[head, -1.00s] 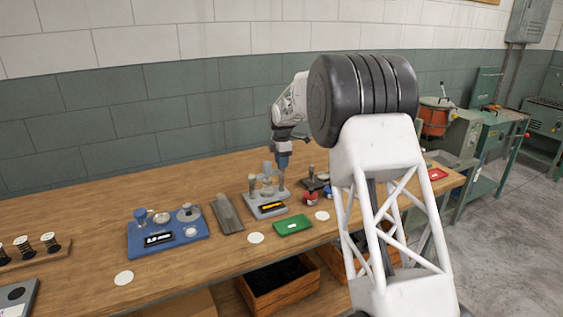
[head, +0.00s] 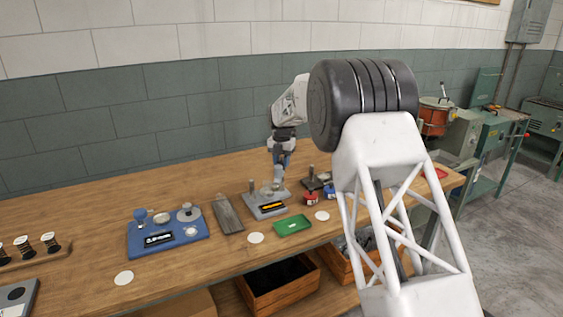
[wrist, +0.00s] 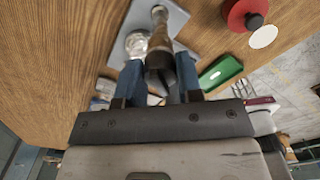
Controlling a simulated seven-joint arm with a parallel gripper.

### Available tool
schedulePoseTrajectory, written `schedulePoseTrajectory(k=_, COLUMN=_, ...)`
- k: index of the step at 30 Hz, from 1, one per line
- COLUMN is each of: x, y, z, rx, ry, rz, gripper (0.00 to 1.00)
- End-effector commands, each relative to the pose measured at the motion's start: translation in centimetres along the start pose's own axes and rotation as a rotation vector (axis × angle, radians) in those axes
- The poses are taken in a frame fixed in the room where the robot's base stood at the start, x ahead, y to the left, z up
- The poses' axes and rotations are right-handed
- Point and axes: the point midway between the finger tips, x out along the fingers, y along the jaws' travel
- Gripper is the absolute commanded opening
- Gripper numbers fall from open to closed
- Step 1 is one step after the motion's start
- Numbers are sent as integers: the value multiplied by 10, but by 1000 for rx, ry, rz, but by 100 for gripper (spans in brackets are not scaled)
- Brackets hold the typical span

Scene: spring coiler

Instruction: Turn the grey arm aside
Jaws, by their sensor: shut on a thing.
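The grey spring coiler (head: 263,208) stands on the wooden bench, with a yellow-lit display on its front and a short post at its left. My gripper (head: 279,172) points down over the coiler's back right part. In the wrist view, my gripper (wrist: 158,84) has its blue fingers on both sides of a dark grey upright piece, which appears to be the grey arm (wrist: 160,66), and is shut on it. The coiler's grey base plate (wrist: 177,20) shows beyond it. The fingers hide the lower part of the held piece.
A green tray (head: 292,225) lies just in front of the coiler. A grey sloped block (head: 228,214) and a blue device (head: 167,235) stand to the left. A red-based item (head: 311,199) is close at the right. The bench behind the coiler is clear.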

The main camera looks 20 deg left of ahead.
Motion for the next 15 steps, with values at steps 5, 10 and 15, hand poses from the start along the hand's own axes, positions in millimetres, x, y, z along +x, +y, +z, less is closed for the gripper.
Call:
schedulePoseTrajectory(k=5, x=-1, y=0, z=0, rx=-153, ry=0, rz=0, gripper=0)
schedulePoseTrajectory(k=10, x=-2, y=0, z=0, rx=-270, ry=-2, rz=1, gripper=0)
schedulePoseTrajectory(k=15, x=-2, y=0, z=0, rx=-343, ry=-2, rz=1, gripper=0)
